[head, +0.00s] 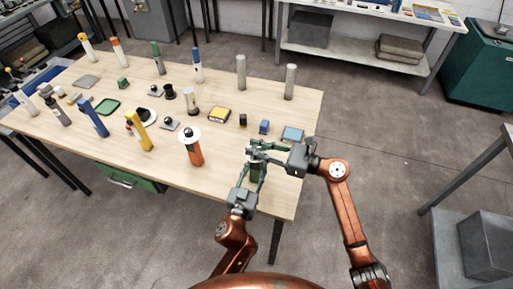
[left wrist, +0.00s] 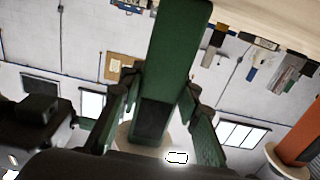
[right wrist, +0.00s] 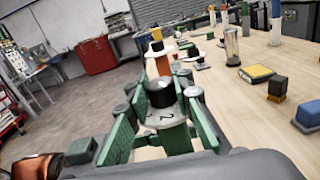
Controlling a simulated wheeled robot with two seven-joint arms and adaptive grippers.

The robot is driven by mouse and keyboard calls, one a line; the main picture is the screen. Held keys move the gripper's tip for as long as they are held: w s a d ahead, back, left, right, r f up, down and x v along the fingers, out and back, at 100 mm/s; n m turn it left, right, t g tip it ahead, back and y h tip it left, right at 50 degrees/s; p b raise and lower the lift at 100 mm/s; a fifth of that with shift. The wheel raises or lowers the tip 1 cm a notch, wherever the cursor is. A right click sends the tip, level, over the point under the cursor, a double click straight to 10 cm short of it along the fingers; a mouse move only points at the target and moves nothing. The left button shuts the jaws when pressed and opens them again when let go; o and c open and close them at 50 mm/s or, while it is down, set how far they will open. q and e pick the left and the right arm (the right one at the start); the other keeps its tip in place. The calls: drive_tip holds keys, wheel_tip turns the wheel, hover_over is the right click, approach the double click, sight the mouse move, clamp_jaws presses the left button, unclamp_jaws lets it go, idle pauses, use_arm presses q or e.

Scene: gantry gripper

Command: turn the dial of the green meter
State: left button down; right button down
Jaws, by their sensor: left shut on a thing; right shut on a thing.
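The green meter (head: 254,174) is at the near right edge of the table, mostly hidden by my grippers. Its green body (left wrist: 176,45) fills the middle of the left wrist view, between the fingers of my left gripper (head: 257,178), which is shut on it. In the right wrist view, the meter's pale dial (right wrist: 166,117) bears a visible number and a black knob (right wrist: 160,93). My right gripper (head: 256,150) comes from the right and is shut on the dial at the top. I cannot tell whether the meter's foot touches the table.
An orange meter (head: 195,155) with a white disc stands to the left. A blue-topped block (head: 293,134), a small blue block (head: 264,127) and a yellow block (head: 219,114) lie behind. Several tall posts stand along the far side. The table's right edge is close.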

use_arm(q)
drive_tip(key=shift+d, duration=0.1)
use_arm(e)
drive_tip(key=shift+f+n+g+y, duration=0.1)
drive_tip(key=shift+n+g+y, duration=0.15)
drive_tip(key=shift+n+g, duration=0.95)
drive_tip(key=shift+f+n+g+y, duration=0.1)
drive_tip(key=shift+n+g+y, duration=0.35)
drive_tip(key=shift+g, duration=1.25)
drive_tip(key=shift+n, duration=0.35)
drive_tip(key=c, duration=1.7)
unclamp_jaws()
drive_tip(key=shift+r, duration=0.1)
drive_tip(key=shift+o, duration=0.2)
drive_tip(key=d, duration=1.2)
use_arm(q)
drive_tip(key=c, duration=1.4)
unclamp_jaws()
